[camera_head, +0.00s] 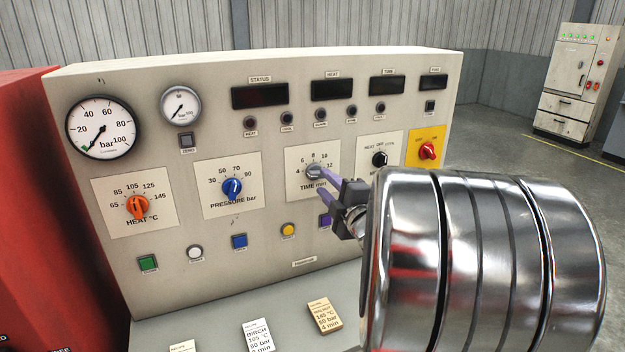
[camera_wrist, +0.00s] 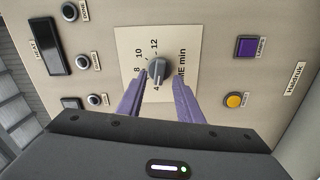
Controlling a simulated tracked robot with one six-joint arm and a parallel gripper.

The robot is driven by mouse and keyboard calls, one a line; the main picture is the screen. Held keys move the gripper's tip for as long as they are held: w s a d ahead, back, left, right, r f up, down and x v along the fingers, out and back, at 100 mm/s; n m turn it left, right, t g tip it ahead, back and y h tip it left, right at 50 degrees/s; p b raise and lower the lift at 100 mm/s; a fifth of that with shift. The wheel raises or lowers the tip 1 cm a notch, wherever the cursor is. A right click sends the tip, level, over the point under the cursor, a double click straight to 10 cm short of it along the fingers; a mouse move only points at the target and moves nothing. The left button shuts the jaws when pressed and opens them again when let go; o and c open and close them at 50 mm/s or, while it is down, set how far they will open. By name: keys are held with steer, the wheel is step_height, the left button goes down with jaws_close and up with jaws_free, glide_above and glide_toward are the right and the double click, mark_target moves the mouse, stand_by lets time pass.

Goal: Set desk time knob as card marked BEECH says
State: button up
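The grey TIME min knob (camera_head: 315,172) sits on a pale square plate with marks from 4 to 12. It also shows in the wrist view (camera_wrist: 157,68), where its bar seems to end near the 4. My gripper (camera_wrist: 162,79) is open, with its purple fingers either side of the knob's near end; I cannot tell whether they touch it. The head view shows my gripper (camera_head: 322,181) at the knob from the right. A tan card (camera_head: 325,316) reads 145 °C, 50 bar, 4 min; its name is too small to read. I cannot make out BEECH on any card.
A white BIRCH card (camera_head: 257,336) and a cut-off card (camera_head: 182,346) lie on the desk ledge. The orange HEAT knob (camera_head: 137,207) and blue PRESSURE knob (camera_head: 232,188) are to the left. A purple button (camera_wrist: 246,47), a yellow button (camera_wrist: 234,100) and a black selector (camera_head: 379,159) are close by.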

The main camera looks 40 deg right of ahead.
mark_target(319, 177)
steer(key=shift+x, duration=1.7)
steer(key=shift+c, duration=0.5)
steer(key=shift+s, duration=0.1)
jaws_close()
steer(key=shift+d, duration=0.3)
steer(key=shift+a+f, duration=0.1)
steer(key=shift+a, duration=0.15)
